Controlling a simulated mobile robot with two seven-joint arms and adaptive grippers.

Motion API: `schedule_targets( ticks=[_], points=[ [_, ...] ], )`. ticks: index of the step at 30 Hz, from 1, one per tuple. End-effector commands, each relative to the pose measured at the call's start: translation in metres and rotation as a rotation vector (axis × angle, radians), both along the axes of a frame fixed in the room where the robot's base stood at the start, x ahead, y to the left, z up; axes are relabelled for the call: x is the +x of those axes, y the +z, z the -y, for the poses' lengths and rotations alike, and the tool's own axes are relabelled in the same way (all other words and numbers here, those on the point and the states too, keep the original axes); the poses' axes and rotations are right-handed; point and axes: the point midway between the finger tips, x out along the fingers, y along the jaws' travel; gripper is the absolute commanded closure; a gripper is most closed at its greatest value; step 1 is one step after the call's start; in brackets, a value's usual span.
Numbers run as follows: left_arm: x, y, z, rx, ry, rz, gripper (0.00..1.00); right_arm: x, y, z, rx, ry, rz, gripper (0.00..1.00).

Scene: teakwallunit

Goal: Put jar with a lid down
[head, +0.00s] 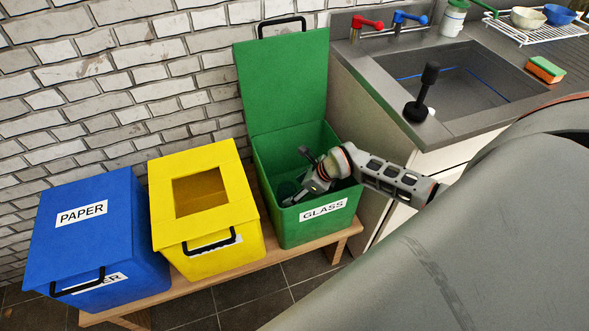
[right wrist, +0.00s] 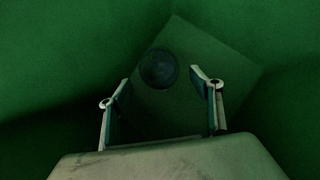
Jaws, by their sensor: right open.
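The open green bin (head: 278,232), labelled GLASS, stands at the right end of a wooden bench with its lid (head: 283,82) raised. My right gripper (head: 303,186) reaches into it over the right side. In the right wrist view, my right gripper (right wrist: 160,98) is open with nothing between its fingers. A dark round thing (right wrist: 158,68), seemingly the jar seen end-on, lies just beyond the fingertips inside the bin. In the head view a dark, glassy shape (head: 286,189) shows at the bin's left inside, partly hidden by the gripper. My left gripper is out of view.
A yellow bin (head: 222,215) and a blue PAPER bin (head: 100,225) stand to the left on the wooden bench (head: 345,232). The sink counter (head: 445,130) is close on the right, with a black plunger-like thing (head: 419,105) and a sponge (head: 546,69). A brick wall is behind.

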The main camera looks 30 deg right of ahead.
Motion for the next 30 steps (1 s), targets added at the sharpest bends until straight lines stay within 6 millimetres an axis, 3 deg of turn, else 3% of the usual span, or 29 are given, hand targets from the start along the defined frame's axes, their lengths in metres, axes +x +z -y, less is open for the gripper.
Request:
schedule_targets(
  ticks=[1,3,9,15,30],
  points=[
    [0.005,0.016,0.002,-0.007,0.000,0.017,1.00,-0.002,0.017,0.003,-0.002,0.000,0.007,0.36],
    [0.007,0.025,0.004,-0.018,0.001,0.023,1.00,-0.006,0.025,0.006,-0.001,0.000,0.007,0.36],
    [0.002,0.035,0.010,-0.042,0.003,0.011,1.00,-0.019,0.042,0.013,0.000,-0.001,0.002,0.36],
    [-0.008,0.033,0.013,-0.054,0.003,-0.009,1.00,-0.026,0.048,0.016,0.000,-0.001,-0.001,0.36],
    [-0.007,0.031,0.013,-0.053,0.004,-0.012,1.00,-0.028,0.047,0.016,0.001,-0.001,-0.003,0.36]
  ],
)
